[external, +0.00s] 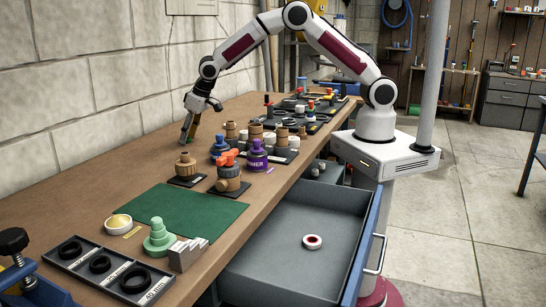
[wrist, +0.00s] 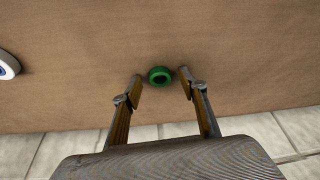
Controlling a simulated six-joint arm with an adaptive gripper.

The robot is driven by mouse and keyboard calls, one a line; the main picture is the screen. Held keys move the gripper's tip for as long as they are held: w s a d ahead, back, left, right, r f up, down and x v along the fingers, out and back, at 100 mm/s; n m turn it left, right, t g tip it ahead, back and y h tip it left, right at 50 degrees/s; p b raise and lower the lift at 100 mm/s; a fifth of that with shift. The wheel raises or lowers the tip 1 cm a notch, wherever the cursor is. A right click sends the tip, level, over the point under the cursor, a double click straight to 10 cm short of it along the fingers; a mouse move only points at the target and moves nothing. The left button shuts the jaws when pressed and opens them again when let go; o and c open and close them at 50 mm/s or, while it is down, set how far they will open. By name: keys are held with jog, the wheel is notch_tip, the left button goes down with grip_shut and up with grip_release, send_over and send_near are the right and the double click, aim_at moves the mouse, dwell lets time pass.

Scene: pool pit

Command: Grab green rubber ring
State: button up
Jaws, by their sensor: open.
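The green rubber ring (wrist: 160,76) lies flat on the brown bench top in the wrist view. It is small, with a dark centre. My gripper (wrist: 160,82) is open, with one finger on each side of the ring. The ring shows between and slightly beyond the fingertips, and no finger clearly touches it. In the external view my gripper (external: 187,140) points down over the bench near the block wall. A small spot of green shows by the fingertips there, but the ring is mostly hidden.
A blue and white round thing (wrist: 8,65) lies left of the ring in the wrist view. A green mat (external: 180,215) lies nearer the camera. A drawer (external: 290,265) stands open in front.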

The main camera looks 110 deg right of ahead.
aim_at(189, 142)
dwell(0.3)
jog(key=c, duration=0.8)
jog(key=shift+c, duration=0.2)
notch_tip(189, 142, up, 10)
dwell(0.8)
